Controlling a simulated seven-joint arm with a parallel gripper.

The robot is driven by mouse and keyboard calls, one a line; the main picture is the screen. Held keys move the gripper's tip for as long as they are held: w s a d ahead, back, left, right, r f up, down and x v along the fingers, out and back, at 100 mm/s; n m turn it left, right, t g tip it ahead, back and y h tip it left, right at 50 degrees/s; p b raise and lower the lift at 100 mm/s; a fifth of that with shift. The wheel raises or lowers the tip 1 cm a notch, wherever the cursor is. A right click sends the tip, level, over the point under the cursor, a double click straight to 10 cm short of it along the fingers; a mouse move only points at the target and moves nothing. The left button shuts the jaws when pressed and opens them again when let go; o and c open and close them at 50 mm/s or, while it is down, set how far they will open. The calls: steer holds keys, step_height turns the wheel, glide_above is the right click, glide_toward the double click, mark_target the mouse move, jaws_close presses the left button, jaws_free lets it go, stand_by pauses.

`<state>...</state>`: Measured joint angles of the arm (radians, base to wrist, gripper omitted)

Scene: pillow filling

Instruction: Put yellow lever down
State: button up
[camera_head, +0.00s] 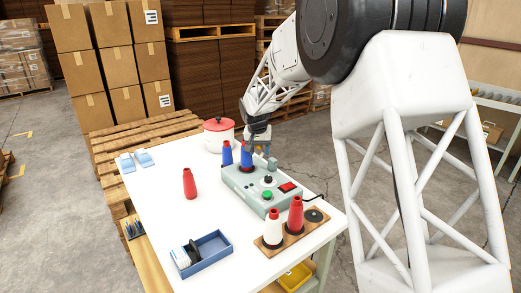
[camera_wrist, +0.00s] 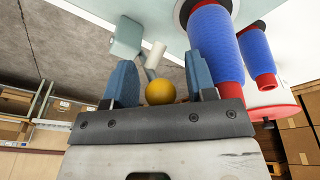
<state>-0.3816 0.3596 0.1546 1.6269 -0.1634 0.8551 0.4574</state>
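The yellow lever shows as a round yellow knob (camera_wrist: 160,91) in the wrist view. It sits between the two blue-grey fingers of my gripper (camera_wrist: 162,84), with a visible gap on each side. My gripper is open around it and does not appear to touch it. In the head view my gripper (camera_head: 259,143) is at the back edge of the grey-green control box (camera_head: 242,184), beside the blue spools.
Two blue spools (camera_head: 227,153) stand close to my gripper and loom large in the wrist view (camera_wrist: 214,45). A red-lidded white pot (camera_head: 219,137) is behind them. A red spool (camera_head: 189,184), a blue tray (camera_head: 202,254) and a wooden spool holder (camera_head: 279,246) stand on the white table (camera_head: 158,205).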

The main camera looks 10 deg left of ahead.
stand_by(0.3)
steer(key=shift+s+a+r, duration=0.1)
steer(key=shift+s+r, duration=0.15)
steer(key=shift+r, duration=1.05)
steer(key=shift+s+a+r, duration=0.1)
steer(key=shift+s+r, duration=0.1)
steer(key=shift+r, duration=1.05)
steer(key=shift+s+r, duration=0.25)
steer(key=shift+r, duration=1.05)
steer(key=shift+c, duration=0.4)
steer(key=shift+d, duration=0.1)
steer(key=shift+c, duration=1.2)
steer(key=shift+d+r, duration=0.2)
steer(key=shift+c, duration=1.1)
steer(key=s+d+r+m+y, duration=0.1)
steer(key=d+r+m, duration=0.1)
steer(key=m, duration=0.1)
steer(key=s+d+r+m+y, duration=0.1)
steer(key=d+r+m, duration=0.1)
steer(key=d+m, duration=0.1)
steer(key=d+r+m+y, duration=0.1)
steer(key=d+r+m, duration=0.2)
steer(key=shift+s+d, duration=0.2)
steer(key=shift+s, duration=0.2)
jaws_close()
